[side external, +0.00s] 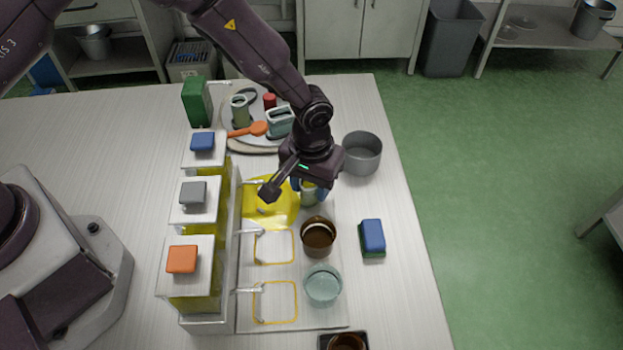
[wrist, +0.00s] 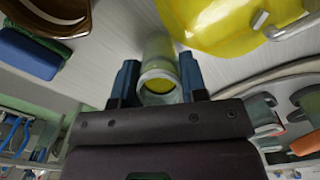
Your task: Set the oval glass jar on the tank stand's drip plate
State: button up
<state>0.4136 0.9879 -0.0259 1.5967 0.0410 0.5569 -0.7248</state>
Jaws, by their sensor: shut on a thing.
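My gripper (wrist: 158,80) is shut on a pale, greenish glass jar (wrist: 158,57) with a light rim and something yellow-green showing inside its mouth. In the side view my gripper (side external: 309,188) is over the far right part of the drip plate (side external: 290,322), right of a yellow container (side external: 268,208). The held jar (side external: 309,197) is partly hidden by the fingers. I cannot tell its oval shape or whether it touches the plate. The tank stand (side external: 208,325) carries three tanks with blue, grey and orange knobs, and its taps reach over the plate's yellow-outlined squares.
A brown pot (side external: 318,237) and a teal glass vessel (side external: 323,286) stand along the plate's right side. A blue-green sponge (side external: 372,237) and a grey pot (side external: 362,153) are further right. A round tray (side external: 235,139) with several items lies behind. The two nearer outlined squares are empty.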

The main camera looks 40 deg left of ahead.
jog(key=o, duration=1.2)
jog(key=shift+c, duration=0.2)
jog(key=shift+r, duration=0.1)
jog(key=shift+r, duration=3.45)
